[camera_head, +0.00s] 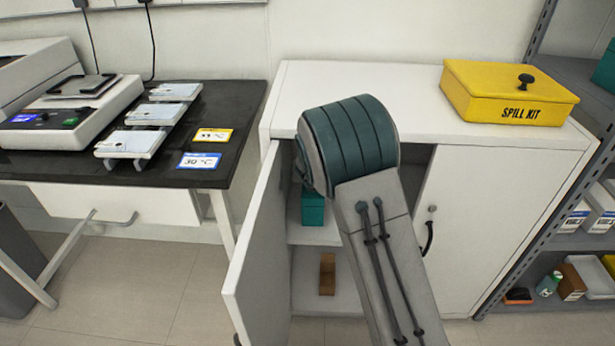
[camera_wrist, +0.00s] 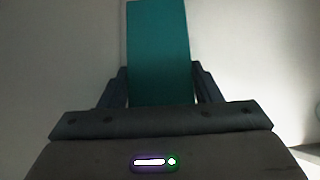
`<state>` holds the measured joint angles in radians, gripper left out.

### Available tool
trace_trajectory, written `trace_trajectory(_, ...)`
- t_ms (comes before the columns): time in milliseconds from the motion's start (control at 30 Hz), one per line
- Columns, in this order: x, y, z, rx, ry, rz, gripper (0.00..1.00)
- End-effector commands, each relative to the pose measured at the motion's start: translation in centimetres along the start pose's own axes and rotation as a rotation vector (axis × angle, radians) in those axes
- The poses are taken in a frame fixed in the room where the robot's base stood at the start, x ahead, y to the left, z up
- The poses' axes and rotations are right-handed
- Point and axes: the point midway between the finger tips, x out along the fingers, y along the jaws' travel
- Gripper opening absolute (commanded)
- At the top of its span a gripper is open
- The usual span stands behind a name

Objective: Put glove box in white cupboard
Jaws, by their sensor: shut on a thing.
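The white cupboard (camera_head: 501,220) stands in the middle of the head view with its left door (camera_head: 256,245) swung open and its right door shut. My arm reaches into the open left side and hides my gripper in that view. In the wrist view my gripper (camera_wrist: 160,70) is shut on a teal glove box (camera_wrist: 158,35), one finger on each side. In the head view a teal box (camera_head: 312,207) shows partly behind my arm, at the upper shelf inside the cupboard. I cannot tell whether it rests on the shelf.
A brown object (camera_head: 327,273) stands on the cupboard's lower level. A yellow spill kit box (camera_head: 511,92) sits on the cupboard top. A black bench (camera_head: 225,115) with instruments is at left. Metal shelving (camera_head: 560,258) with bottles and boxes is at right. Another teal item (camera_head: 606,68) is at the right edge.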

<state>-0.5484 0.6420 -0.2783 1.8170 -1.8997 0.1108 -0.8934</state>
Motion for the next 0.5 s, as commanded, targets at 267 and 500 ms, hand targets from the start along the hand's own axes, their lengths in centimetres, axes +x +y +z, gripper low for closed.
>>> trace_trajectory(267,0.3,1.4,0.6,0.001,-0.002,-0.001,0.00)
trace_trajectory(500,2.5,1.9,-1.3,0.001,-0.002,-0.002,0.00)
